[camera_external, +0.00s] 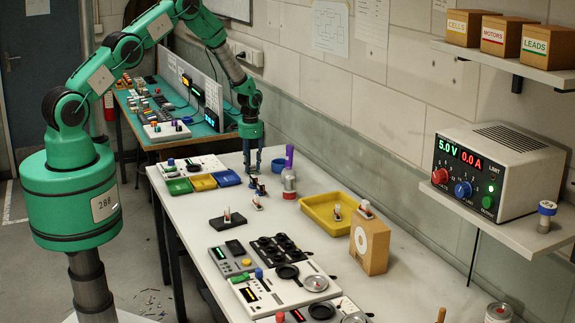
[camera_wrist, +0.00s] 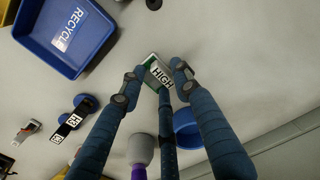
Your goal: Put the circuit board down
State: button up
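In the wrist view, a small green-edged board marked HIGH (camera_wrist: 160,73), which I take to be the circuit board, sits between the fingertips of my gripper (camera_wrist: 158,78). The three blue-grey fingers close in around it and appear to touch it. In the external view, my gripper (camera_external: 253,161) points down over the far part of the white bench (camera_external: 205,222). The board is too small to make out there. Whether its underside touches the bench cannot be told.
A blue RECYCLE tray (camera_wrist: 68,38) lies left of the board in the wrist view. A blue bowl (camera_wrist: 186,124) and a purple-topped bottle (camera_wrist: 140,150) stand close to the fingers. A yellow tray (camera_external: 318,220) and several black devices occupy the nearer bench.

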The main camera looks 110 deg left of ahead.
aim_at(252, 166)
jog(key=shift+r, duration=0.15)
notch_tip(252, 166, up, 12)
jog(key=shift+b, duration=0.4)
dwell(0.7)
dwell(0.5)
jog(key=shift+w+r, duration=0.1)
jog(key=shift+w, duration=0.05)
dwell(0.3)
